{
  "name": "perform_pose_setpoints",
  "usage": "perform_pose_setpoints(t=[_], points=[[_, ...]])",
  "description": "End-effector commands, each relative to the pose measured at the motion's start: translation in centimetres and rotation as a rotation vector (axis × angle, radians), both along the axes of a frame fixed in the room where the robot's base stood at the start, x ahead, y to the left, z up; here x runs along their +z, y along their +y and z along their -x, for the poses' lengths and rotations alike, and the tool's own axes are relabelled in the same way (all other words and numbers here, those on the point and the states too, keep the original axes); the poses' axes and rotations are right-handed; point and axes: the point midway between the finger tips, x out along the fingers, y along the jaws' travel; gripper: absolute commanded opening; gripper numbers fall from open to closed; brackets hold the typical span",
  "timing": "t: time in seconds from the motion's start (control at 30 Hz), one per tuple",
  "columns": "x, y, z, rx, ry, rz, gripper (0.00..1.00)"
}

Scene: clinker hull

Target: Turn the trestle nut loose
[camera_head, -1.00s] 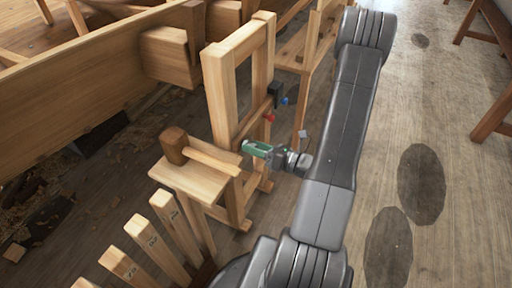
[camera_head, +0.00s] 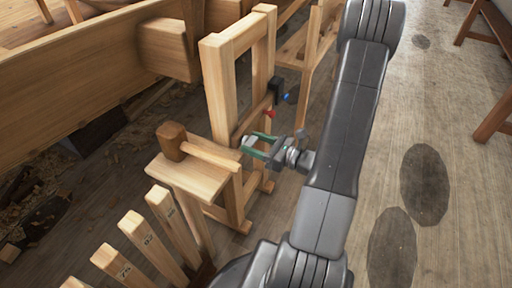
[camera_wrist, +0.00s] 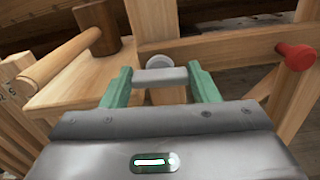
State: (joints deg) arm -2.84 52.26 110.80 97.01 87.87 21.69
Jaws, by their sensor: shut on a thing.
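The trestle (camera_head: 219,95) is a pale wooden frame standing in the middle of the head view. Its nut (camera_wrist: 160,75) shows in the wrist view as a grey bar with a round grey end behind it, at the trestle's crosspiece. The nut also shows small and grey in the head view (camera_head: 248,141). My gripper (camera_head: 258,147) has green fingers, one on each end of the bar. In the wrist view my gripper (camera_wrist: 160,82) is shut on the nut, with the bar level between the fingers.
A wooden mallet (camera_wrist: 105,30) lies on a small bench (camera_head: 190,178) left of the nut. A red knob (camera_wrist: 297,55) sits to the right; a blue knob (camera_head: 286,97) is beyond it. Numbered posts (camera_head: 145,237) stand in front.

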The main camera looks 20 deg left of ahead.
Motion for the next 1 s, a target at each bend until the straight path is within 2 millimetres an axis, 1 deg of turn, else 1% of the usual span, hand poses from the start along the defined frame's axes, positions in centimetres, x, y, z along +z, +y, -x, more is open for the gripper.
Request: perform_pose_setpoints(t=[0.03, 0.2, 0.47, 0.67, 1.0], points=[[-0.36, -0.01, 0.01, -0.001, -0.038, 0.004, 0.32], [-0.31, -0.01, 0.06, 0.0, -0.152, 0.013, 0.32], [-0.17, 0.0, 0.09, 0.0, -0.263, 0.022, 0.32], [-0.09, -0.01, 0.11, 0.0, -0.295, 0.024, 0.32], [-0.05, -0.01, 0.12, 0.0, -0.299, 0.024, 0.32]])
